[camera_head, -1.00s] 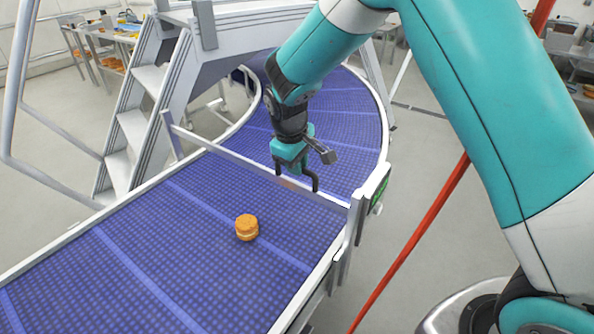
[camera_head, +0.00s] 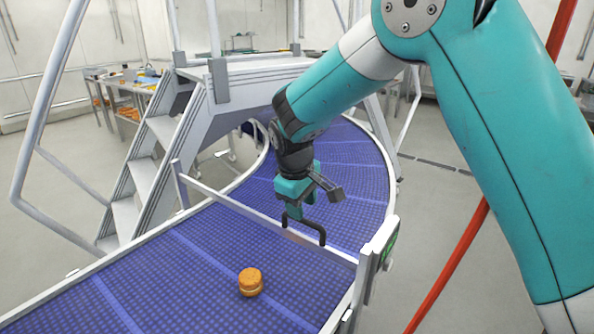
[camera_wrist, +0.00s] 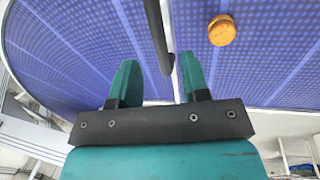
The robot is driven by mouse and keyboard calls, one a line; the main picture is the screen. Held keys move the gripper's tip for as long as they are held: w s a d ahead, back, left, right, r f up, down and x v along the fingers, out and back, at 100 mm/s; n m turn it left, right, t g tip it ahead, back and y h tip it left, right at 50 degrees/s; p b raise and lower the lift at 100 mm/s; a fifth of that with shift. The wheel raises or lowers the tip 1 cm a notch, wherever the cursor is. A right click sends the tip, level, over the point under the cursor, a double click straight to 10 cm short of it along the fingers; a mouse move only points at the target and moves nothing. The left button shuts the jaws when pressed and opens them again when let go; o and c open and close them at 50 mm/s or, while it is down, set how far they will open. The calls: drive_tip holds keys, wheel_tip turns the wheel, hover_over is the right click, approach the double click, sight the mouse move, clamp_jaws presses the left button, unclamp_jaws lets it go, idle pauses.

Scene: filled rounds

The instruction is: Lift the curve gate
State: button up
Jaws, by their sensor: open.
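The curve gate (camera_head: 225,203) is a pale bar lying across the blue conveyor, low over the belt. Its dark looped handle (camera_head: 318,232) stands up near the right end. My gripper (camera_head: 294,212) points down at the handle, its fingers beside or around the handle's top. In the wrist view my gripper (camera_wrist: 160,62) is open, with its two teal fingers apart. The dark handle (camera_wrist: 158,35) and the gate's thin bar (camera_wrist: 176,75) show in the gap between them. I cannot tell whether a finger touches the handle.
An orange-brown filled round (camera_head: 250,282) sits on the conveyor belt (camera_head: 170,275) on the near side of the gate; it also shows in the wrist view (camera_wrist: 222,30). Metal steps (camera_head: 145,175) stand left of the belt. A red pole (camera_head: 450,265) slants at the right.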

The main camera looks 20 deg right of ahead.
wheel_tip(320, 180, up, 13)
drive_tip(key=s+a+b, duration=0.1)
drive_tip(key=a, duration=0.1)
drive_tip(key=shift+s+b, duration=0.25)
drive_tip(key=shift+b, duration=0.1)
drive_tip(key=s+a+f+y+b, duration=0.1)
drive_tip(key=s+f+y, duration=0.2)
drive_tip(key=s, duration=1.1)
drive_tip(key=s+a+f+g+y+b, duration=0.1)
drive_tip(key=s+f+y+b, duration=0.1)
drive_tip(key=s, duration=1.2)
drive_tip(key=shift+s+f+y, duration=0.15)
drive_tip(key=shift+f+y, duration=0.35)
drive_tip(key=shift+f, duration=0.45)
